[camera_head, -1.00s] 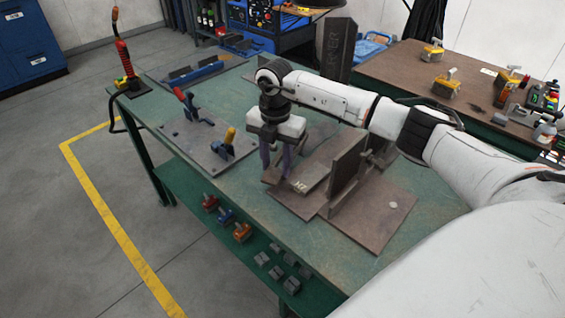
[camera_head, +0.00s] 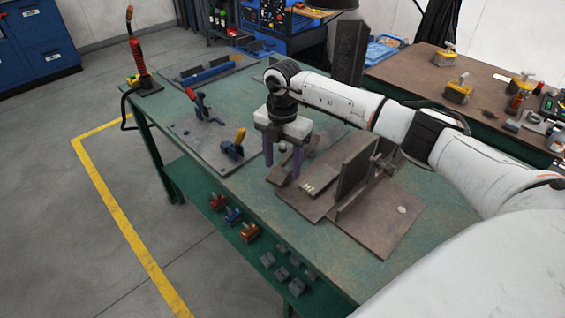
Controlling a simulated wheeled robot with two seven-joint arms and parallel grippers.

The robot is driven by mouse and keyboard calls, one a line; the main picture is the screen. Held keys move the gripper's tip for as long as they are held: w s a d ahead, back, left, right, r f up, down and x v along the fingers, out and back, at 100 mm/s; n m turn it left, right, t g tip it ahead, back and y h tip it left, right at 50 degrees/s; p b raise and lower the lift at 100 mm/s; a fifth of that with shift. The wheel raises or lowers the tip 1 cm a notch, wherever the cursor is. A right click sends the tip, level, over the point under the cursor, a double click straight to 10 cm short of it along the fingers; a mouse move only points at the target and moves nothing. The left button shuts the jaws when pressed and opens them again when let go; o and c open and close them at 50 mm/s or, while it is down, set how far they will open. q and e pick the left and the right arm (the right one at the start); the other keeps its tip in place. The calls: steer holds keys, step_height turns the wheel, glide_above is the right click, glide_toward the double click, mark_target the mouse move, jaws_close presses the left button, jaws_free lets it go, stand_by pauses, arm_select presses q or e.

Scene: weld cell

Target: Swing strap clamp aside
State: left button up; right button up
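A brown fixture (camera_head: 375,232) with an upright plate (camera_head: 355,168) lies on the green table. A small dark block (camera_head: 280,176), possibly the strap clamp's end, sits at the fixture's left edge beside a flat piece with a pale label (camera_head: 309,187). My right gripper (camera_head: 283,170) points down over this left end. Its two purple-grey fingers stand apart, with a visible gap and nothing clearly held between them. The fingers and wrist partly hide the clamp, and I cannot tell whether a finger touches it. My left gripper is out of view.
A grey plate with a blue toggle clamp (camera_head: 201,107) and a yellow-handled clamp (camera_head: 233,147) lies left of my gripper. A red torch (camera_head: 137,58) stands at the table's far left corner. Small parts (camera_head: 249,231) sit on the lower shelf. A brown table (camera_head: 404,68) is behind.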

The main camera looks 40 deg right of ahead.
step_height(320, 180, up, 10)
steer(key=shift+r+b, duration=0.15)
steer(key=shift+b, duration=0.2)
stand_by(0.7)
